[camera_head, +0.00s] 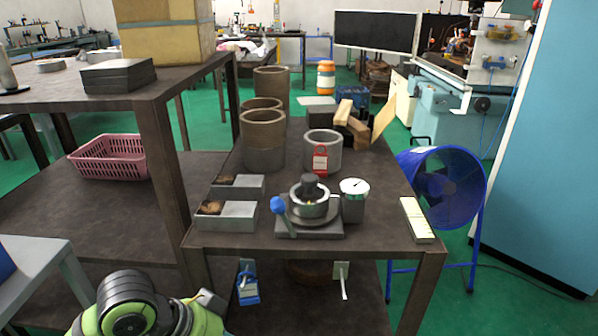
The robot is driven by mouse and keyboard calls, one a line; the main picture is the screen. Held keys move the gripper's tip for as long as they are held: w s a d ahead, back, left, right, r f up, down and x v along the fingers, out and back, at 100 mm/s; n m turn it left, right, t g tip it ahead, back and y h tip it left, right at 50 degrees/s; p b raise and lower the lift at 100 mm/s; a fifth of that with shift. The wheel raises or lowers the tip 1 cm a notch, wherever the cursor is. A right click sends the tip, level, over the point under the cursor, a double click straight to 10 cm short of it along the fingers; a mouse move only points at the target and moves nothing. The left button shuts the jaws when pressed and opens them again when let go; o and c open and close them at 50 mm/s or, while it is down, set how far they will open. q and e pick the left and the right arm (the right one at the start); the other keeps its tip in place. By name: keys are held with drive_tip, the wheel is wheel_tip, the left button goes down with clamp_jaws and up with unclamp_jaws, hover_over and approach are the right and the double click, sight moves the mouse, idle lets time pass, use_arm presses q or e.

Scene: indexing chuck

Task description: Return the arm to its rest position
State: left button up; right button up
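The indexing chuck (310,208) sits on its square dark base near the front of the dark table. A black piece stands in the chuck's metal ring, and a blue-knobbed lever (279,206) sticks up at its left. A dial gauge (354,188) on a grey block stands just right of it. Part of my own arm, green and black, shows at the bottom left edge, below and left of the table's front. Neither of my grippers shows, so their state is hidden. Nothing of mine touches the chuck.
A higher table (158,130) stands left, and a blue fan (443,186) right.

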use_arm(q)
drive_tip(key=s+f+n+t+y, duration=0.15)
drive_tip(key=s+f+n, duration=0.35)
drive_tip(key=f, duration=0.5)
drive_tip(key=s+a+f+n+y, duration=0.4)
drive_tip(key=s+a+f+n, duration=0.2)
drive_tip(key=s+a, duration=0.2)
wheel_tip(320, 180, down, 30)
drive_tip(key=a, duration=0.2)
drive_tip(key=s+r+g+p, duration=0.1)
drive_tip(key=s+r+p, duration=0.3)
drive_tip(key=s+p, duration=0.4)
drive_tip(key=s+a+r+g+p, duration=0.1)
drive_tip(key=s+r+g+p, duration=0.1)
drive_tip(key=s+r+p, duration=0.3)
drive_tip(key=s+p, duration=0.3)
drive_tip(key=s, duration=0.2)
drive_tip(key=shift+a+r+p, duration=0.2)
drive_tip(key=shift+p, duration=0.15)
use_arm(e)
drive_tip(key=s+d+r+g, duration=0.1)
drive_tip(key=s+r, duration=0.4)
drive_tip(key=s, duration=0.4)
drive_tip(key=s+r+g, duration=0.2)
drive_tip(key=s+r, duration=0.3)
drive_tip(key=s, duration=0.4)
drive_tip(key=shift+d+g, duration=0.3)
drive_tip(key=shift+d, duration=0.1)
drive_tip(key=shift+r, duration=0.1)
